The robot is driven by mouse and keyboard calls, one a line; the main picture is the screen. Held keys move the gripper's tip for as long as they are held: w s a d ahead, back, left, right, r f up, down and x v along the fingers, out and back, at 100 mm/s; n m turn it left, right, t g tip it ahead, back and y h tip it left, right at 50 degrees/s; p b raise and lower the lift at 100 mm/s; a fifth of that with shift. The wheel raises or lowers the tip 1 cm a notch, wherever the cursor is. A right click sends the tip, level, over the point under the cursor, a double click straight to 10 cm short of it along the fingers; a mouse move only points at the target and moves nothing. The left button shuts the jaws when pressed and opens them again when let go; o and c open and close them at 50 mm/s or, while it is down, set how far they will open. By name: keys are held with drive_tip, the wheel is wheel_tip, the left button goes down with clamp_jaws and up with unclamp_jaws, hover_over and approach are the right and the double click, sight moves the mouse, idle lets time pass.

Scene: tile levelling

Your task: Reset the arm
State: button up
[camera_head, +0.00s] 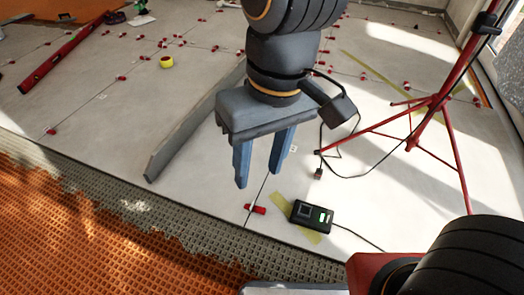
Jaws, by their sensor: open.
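My gripper (262,165) hangs in the upper middle of the head view, pointing down. Its two blue fingers stand apart with nothing between them. Part of my arm shows above it, running out of the top edge. Below the fingertips, a red levelling clip (255,209) sits on a tile joint. A black device with a small lit screen (312,214) lies to the right of that clip. The gripper looks clear of both, though its exact height cannot be told.
A red tripod (425,105) with a cable stands at right. A grey straightedge (185,135) lies left of the gripper. A red level (62,55) and yellow tape roll (166,62) lie at upper left. Orange matting (70,225) covers the front left. Several red clips dot the tiles (120,125).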

drive_tip(key=shift+s+d+r+n, duration=0.1)
drive_tip(key=shift+s+n, duration=0.4)
drive_tip(key=shift+s, duration=0.2)
drive_tip(key=shift+r, duration=0.1)
drive_tip(key=shift+d+r+m+p, duration=0.15)
drive_tip(key=shift+r+m+p, duration=0.25)
drive_tip(key=shift+r+p, duration=1.05)
drive_tip(key=shift+r+p, duration=0.3)
drive_tip(key=d+r+m+p, duration=0.2)
drive_tip(key=d+r+p, duration=0.5)
drive_tip(key=p, duration=0.5)
drive_tip(key=d+r+m+h+p, duration=0.1)
drive_tip(key=d+r+m+p, duration=0.1)
drive_tip(key=d+r+p, duration=0.5)
drive_tip(key=d+r+m+p, duration=0.3)
drive_tip(key=d+r+p, duration=0.3)
drive_tip(key=r+p, duration=0.9)
drive_tip(key=p, duration=0.4)
drive_tip(key=shift+d, duration=0.4)
